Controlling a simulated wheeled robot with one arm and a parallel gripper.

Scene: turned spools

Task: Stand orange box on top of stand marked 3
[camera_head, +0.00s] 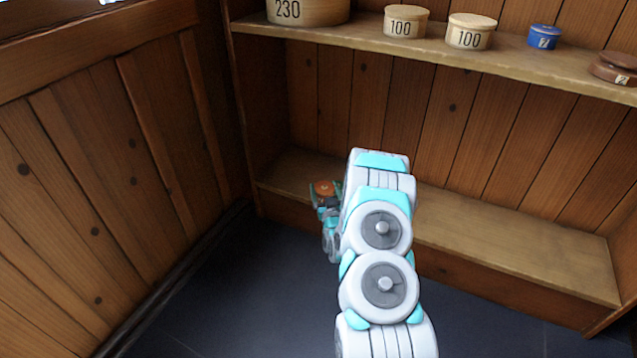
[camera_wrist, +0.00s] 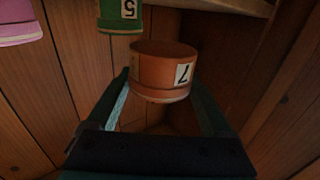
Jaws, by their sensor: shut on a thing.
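The orange box (camera_wrist: 163,68) is a short round box with a pale label that looks like a 7. My gripper (camera_wrist: 160,85) is shut on it, one finger on each side, in the wrist view. In the head view the orange box (camera_head: 326,187) is small and partly hidden by my gripper (camera_head: 325,196), low in front of the lower shelf at the left. I cannot make out a stand marked 3 in either view.
The upper shelf (camera_head: 440,55) holds round boxes marked 230 (camera_head: 305,10) and 100 (camera_head: 404,22), another 100 (camera_head: 470,32), a blue box (camera_head: 545,36) and a brown piece (camera_head: 615,68). The lower shelf (camera_head: 520,258) looks bare at right. A green piece (camera_wrist: 118,15) and pink piece (camera_wrist: 20,25) show in the wrist view.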

